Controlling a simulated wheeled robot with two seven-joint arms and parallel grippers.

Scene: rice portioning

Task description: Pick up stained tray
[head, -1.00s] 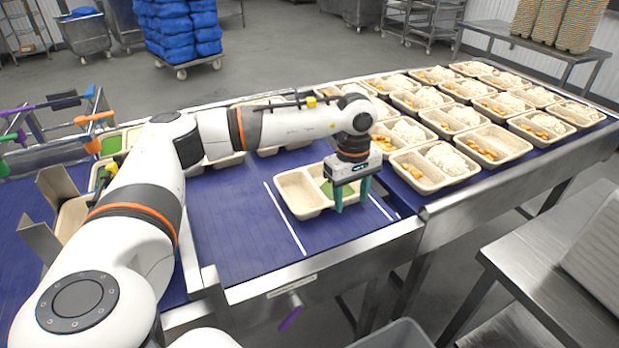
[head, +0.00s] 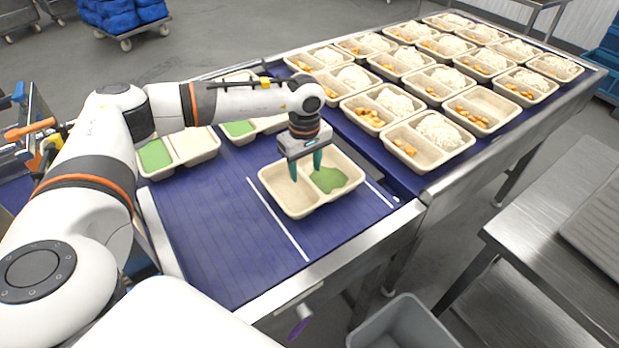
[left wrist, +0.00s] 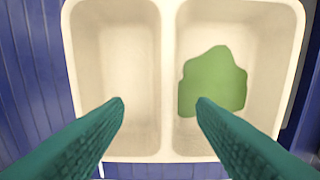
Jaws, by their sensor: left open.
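The stained tray (head: 272,177) is a beige two-compartment tray on the blue conveyor, near its front edge. A green stain (head: 328,180) lies in its right compartment; the left compartment is empty. My left gripper (head: 306,172) is open above the tray, with its teal fingers pointing down. In the left wrist view the tray (left wrist: 168,80) fills the middle, and the open gripper (left wrist: 160,105) has one finger over each compartment, on either side of the divider. I cannot tell whether the fingers touch the tray. My right gripper is not in view.
Trays with green contents (head: 190,146) stand along the conveyor's far side. Several trays with rice and orange pieces (head: 428,140) fill the belt to the right. A grey bin (head: 405,325) stands below the front edge, beside a steel table (head: 545,235).

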